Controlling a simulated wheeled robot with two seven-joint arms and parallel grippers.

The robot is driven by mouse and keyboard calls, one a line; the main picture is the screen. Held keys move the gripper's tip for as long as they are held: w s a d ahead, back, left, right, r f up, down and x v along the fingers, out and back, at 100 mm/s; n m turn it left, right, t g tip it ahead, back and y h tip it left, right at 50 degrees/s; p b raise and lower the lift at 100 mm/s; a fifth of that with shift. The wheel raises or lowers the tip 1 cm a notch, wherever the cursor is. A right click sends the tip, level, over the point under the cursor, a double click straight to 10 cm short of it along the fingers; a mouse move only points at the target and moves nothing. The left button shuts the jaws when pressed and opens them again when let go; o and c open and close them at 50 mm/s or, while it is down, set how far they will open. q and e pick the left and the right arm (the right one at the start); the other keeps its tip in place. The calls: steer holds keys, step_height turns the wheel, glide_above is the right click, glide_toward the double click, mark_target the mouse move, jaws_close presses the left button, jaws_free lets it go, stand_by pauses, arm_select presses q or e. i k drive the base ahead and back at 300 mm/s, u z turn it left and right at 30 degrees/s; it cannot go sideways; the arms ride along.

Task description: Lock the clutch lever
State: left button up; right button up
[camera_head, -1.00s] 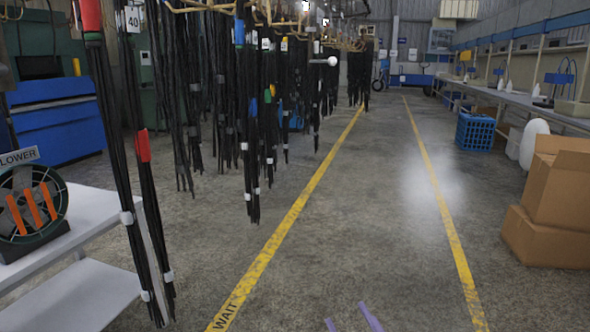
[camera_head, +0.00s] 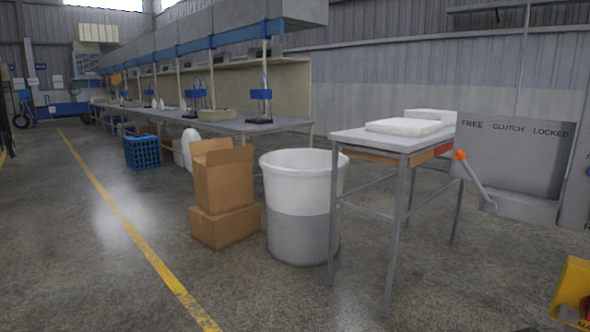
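The clutch lever (camera_head: 475,180) is at the right of the head view. It is a grey rod with an orange knob (camera_head: 460,155) at its upper left end. It hangs on a grey panel (camera_head: 515,155) marked "FREE CLUTCH LOCKED". The lever leans up and to the left, so its knob lies on the FREE side, away from the word LOCKED. Neither of my grippers shows in this view.
A grey table (camera_head: 391,139) with white slabs stands left of the panel. Beside it are a large white and grey bin (camera_head: 303,235) and cardboard boxes (camera_head: 223,195). A yellow unit (camera_head: 572,290) is at the lower right. The floor at front left is clear.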

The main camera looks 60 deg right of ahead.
mark_target(490, 205)
steer(key=z, duration=2.5)
steer(key=i, duration=1.25)
steer(key=z, duration=0.5)
